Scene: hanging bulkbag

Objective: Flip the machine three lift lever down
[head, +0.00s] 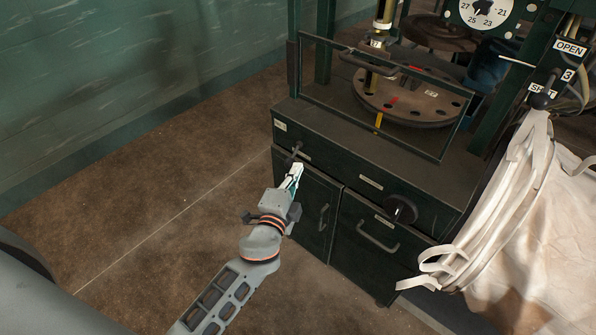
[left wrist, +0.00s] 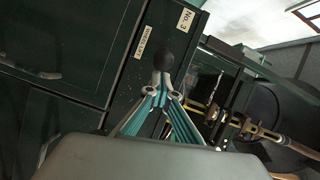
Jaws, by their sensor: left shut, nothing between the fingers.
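The lift lever (head: 297,147) is a small dark lever on the left end of the dark green cabinet's upper front. Its round black knob (left wrist: 165,60) shows in the left wrist view beside a white "No. 3" label. I cannot clearly tell which way the lever points. My left gripper (head: 295,170) is shut and empty, with its pale fingertips just below the lever. In the left wrist view the fingertips (left wrist: 163,80) are together right at the knob; whether they touch it is unclear. My right gripper is out of view.
The machine's cabinet (head: 340,170) has doors with handles and a black round knob (head: 400,209) on its front. A framed guard and round plate (head: 415,98) stand on top. A white bulk bag (head: 530,240) hangs at the right. The brown floor at the left is clear.

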